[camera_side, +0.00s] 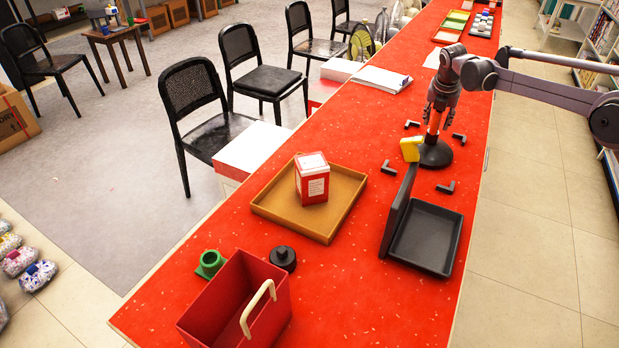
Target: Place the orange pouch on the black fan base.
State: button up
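A small yellow-orange block-like item (410,149), the only thing here that could be the orange pouch, is tilted at the left edge of the black round base (436,154). I cannot tell if it rests on the base or only leans against it. The black base stands on the red table, with a narrow upright part rising from it. My gripper (439,122) points down just above the base, around or in front of that upright part. Its fingers look apart, with no pouch between them.
Several dark corner pieces (446,188) surround the base. A black open case (426,238) lies in front, its lid upright. A tan tray (336,220) holds a red-and-white box (312,180). A red bin (236,303) stands front left. The front right table (370,305) is clear.

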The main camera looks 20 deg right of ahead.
jog(key=v, duration=1.2)
jog(key=s+a+r+m+y, duration=0.1)
jog(key=s+a+r+m, duration=0.1)
jog(key=s+r+m, duration=0.45)
jog(key=s+a+f+m+t, duration=0.1)
jog(key=s+f+m, duration=0.2)
jog(key=s+m, duration=0.3)
jog(key=s+a+f+m+t+y, duration=0.1)
jog(key=s+a+f+m, duration=0.1)
jog(key=s+m, duration=0.5)
jog(key=s+a+f+m+t+y, duration=0.1)
jog(key=s+f+m, duration=0.4)
jog(key=s, duration=1.1)
jog(key=shift+s+a+m+t, duration=0.2)
jog(key=shift+a+m+t, duration=0.25)
jog(key=shift+m, duration=0.8)
